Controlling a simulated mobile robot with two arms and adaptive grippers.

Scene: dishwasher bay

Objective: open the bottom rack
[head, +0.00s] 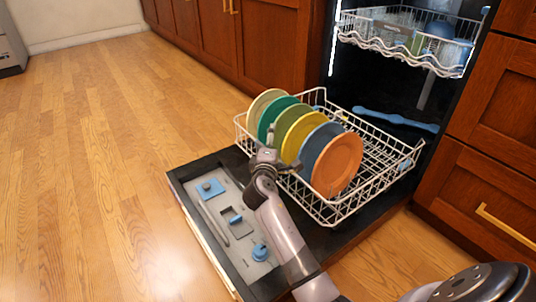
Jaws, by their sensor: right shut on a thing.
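The dishwasher's bottom rack (376,198) is a white wire basket. It is pulled out over the lowered door (222,237), with its back end near the dark tub opening. Several coloured plates (336,164) stand upright in a row along its left part. My right gripper (270,158) is at the rack's front side, beside the plates, and is shut on the rack's wire rim. The exact hold is partly hidden by the gripper itself. My left gripper is not in view.
The top rack (408,40) holds items inside the tub. A blue spray arm (396,119) shows behind the bottom rack. Wooden cabinets (500,100) flank the opening. The wood floor (95,170) at left is clear.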

